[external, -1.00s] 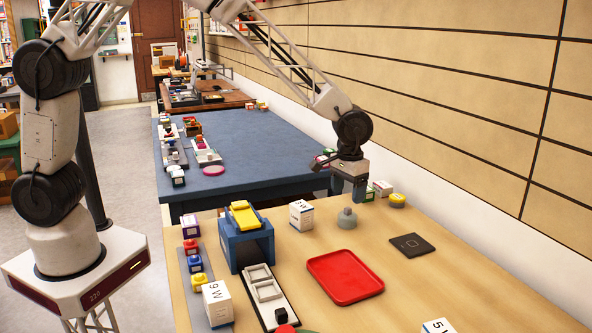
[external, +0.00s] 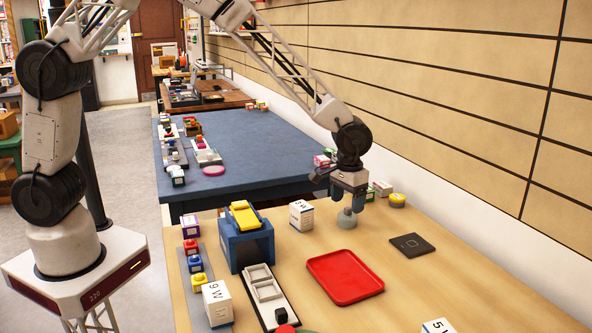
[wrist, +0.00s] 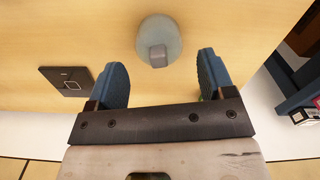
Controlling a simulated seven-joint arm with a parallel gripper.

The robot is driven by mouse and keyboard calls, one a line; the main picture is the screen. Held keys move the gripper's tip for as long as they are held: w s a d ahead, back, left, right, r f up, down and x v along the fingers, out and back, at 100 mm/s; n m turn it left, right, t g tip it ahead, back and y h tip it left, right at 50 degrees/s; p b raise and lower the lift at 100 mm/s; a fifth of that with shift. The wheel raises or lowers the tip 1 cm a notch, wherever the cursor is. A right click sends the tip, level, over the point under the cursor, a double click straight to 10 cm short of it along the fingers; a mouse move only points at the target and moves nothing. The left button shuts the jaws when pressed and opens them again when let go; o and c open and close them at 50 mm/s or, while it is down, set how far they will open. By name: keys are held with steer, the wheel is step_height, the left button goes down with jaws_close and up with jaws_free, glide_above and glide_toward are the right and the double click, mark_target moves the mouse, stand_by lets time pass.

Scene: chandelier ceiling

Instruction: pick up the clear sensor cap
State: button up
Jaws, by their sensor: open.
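The clear sensor cap (external: 346,221) is a greyish, see-through dome with a small knob on top, standing on the wooden table. In the wrist view the cap (wrist: 160,37) sits just beyond the fingertips, nearly centred between them. My gripper (external: 348,202) is just above the cap and partly hides its top. In the wrist view my gripper (wrist: 160,66) is open, with two blue fingers apart and nothing held between them.
A red tray (external: 345,278) lies in front of the cap. A white box (external: 301,214) stands to its left, and a dark square plate (external: 410,246) lies to its right. A yellow round piece (external: 397,200) and small boxes stand behind, near the wall.

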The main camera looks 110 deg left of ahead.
mark_target(347, 208)
steer(key=shift+f, duration=2.45)
steer(key=c, duration=0.7)
steer(key=shift+r, duration=0.1)
steer(key=shift+c, duration=0.2)
steer(key=shift+r, duration=4.9)
